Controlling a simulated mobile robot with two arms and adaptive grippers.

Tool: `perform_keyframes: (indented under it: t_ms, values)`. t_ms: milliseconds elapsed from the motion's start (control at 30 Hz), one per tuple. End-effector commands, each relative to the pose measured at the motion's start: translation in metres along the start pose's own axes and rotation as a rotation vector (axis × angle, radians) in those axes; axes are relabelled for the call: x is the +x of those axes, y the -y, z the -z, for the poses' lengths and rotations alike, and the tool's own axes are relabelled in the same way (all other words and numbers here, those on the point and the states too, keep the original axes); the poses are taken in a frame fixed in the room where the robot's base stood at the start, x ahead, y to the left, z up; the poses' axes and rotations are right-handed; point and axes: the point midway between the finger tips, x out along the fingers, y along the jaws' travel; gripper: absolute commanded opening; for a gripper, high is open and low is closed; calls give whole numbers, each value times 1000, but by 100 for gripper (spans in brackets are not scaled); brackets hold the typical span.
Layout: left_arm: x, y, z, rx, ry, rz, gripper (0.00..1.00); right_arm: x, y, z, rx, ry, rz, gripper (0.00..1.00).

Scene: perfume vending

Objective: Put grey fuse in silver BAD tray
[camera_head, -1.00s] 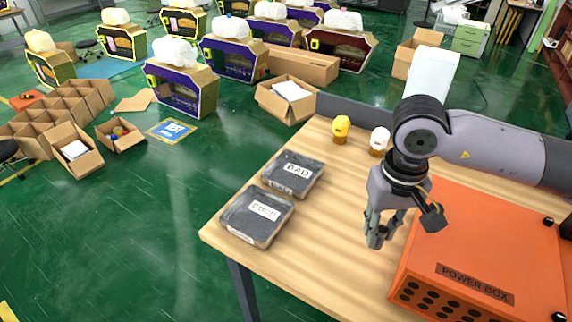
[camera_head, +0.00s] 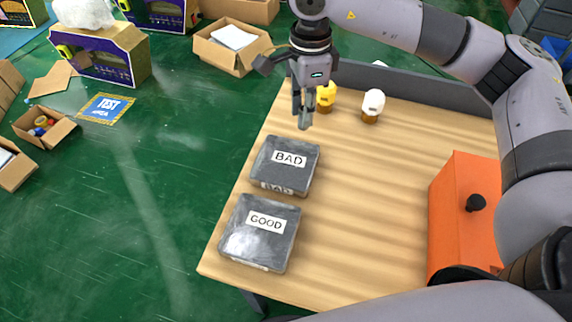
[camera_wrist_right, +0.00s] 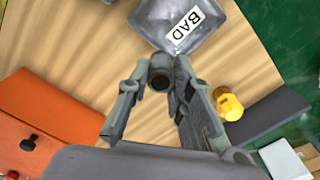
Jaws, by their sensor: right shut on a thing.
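My right gripper (camera_head: 302,112) is above the table's far left part, just beyond the silver BAD tray (camera_head: 302,176). In the right wrist view my right gripper (camera_wrist_right: 161,72) is shut on a small dark cylindrical end, the grey fuse (camera_wrist_right: 161,83); the rest of it is hard to make out. The BAD tray also shows in the right wrist view (camera_wrist_right: 160,15), ahead of the fingertips, and looks empty. The silver GOOD tray (camera_head: 250,249) sits nearer, beside the BAD tray. My left gripper is not in view.
A yellow-topped item (camera_head: 326,97) stands close to the right gripper, and a white-topped one (camera_head: 373,105) stands to its right. The orange power box (camera_head: 462,200) is at the right. The table (camera_head: 370,220) is bare in the middle.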

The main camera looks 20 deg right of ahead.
Motion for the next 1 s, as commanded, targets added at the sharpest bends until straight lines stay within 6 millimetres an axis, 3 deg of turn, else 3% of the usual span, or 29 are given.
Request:
perform_keyframes:
  t_ms: [100,200,467,600,867,1000]
  values:
    - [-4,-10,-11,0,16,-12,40,-6,11,-4,315,1,-2,0]
    - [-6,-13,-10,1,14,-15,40,-11,20,-7,589,0,-2,0]
    - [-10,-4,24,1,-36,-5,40,-20,39,-13,1279,-2,-1,0]
    - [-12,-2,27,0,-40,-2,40,-23,46,-15,1570,-3,-1,0]
    - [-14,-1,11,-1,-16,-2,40,-21,50,-17,1822,-6,-1,0]
    - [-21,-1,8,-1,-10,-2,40,0,50,-16,1837,-10,-2,0]
